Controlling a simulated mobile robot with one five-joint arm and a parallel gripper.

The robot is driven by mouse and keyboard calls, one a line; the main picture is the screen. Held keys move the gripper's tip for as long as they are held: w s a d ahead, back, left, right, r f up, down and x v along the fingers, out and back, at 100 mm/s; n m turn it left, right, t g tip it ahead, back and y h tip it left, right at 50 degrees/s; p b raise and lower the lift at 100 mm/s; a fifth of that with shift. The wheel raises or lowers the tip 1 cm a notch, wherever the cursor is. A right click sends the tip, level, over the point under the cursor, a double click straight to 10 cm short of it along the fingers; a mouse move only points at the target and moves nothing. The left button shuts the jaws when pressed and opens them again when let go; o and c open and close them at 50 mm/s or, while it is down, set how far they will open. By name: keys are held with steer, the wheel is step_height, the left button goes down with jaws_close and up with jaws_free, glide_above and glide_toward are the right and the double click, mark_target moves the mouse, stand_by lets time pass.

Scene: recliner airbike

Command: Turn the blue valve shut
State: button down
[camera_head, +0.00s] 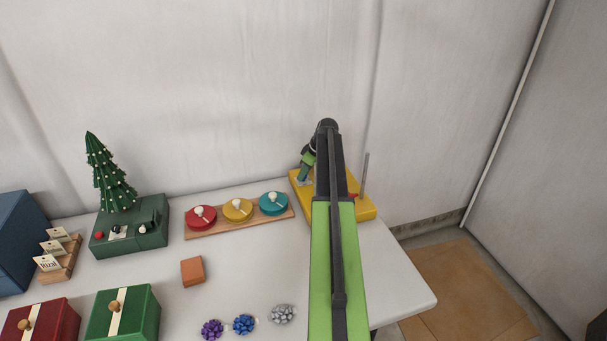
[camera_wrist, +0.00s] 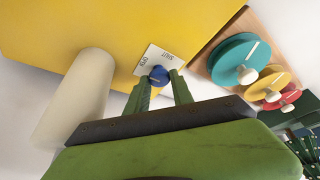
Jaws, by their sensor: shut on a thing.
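The blue valve (camera_wrist: 158,76) is a small round knob on a white plate (camera_wrist: 150,58) lettered OPEN and SHUT, fixed to a yellow block (camera_wrist: 120,30). My gripper (camera_wrist: 158,80) has its two green fingers on either side of the knob, shut on it. Which word the knob's mark points to is too small to tell. In the head view the yellow block (camera_head: 364,210) stands at the table's back right. There my gripper (camera_head: 304,180) reaches down at the block's left part, and my arm hides the block's middle. The valve is hidden in that view.
A wooden board (camera_head: 240,221) with red, yellow and teal discs lies left of the block. A grey post (camera_head: 365,172) rises from the block's right side. A pale cylinder (camera_wrist: 72,105) is close left of my fingers. The table front holds bows and boxes.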

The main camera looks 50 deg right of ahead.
steer(key=shift+m, duration=0.3)
steer(key=m, duration=0.2)
steer(key=m+h, duration=0.1)
steer(key=shift+a+m+h, duration=0.2)
steer(key=shift+m+h, duration=0.1)
steer(key=shift+m, duration=0.1)
steer(key=m+h, duration=0.1)
steer(key=m, duration=0.3)
steer(key=shift+a+m+g+h, duration=0.1)
steer(key=shift+m+g+h, duration=0.2)
steer(key=shift+h, duration=0.1)
steer(key=m+g+h, duration=0.1)
steer(key=m, duration=0.3)
steer(key=shift+w, duration=0.15)
steer(key=shift+w+a+m+g+h, duration=0.1)
steer(key=shift+m+g+h, duration=0.2)
steer(key=shift+m, duration=0.9)
steer(key=shift+w+a+m+g+h, duration=0.15)
steer(key=shift+m+g, duration=0.25)
steer(key=shift+m, duration=0.8)
steer(key=shift+s, duration=0.1)
steer(key=c, duration=1.1)
jaws_free()
steer(key=shift+d, duration=0.15)
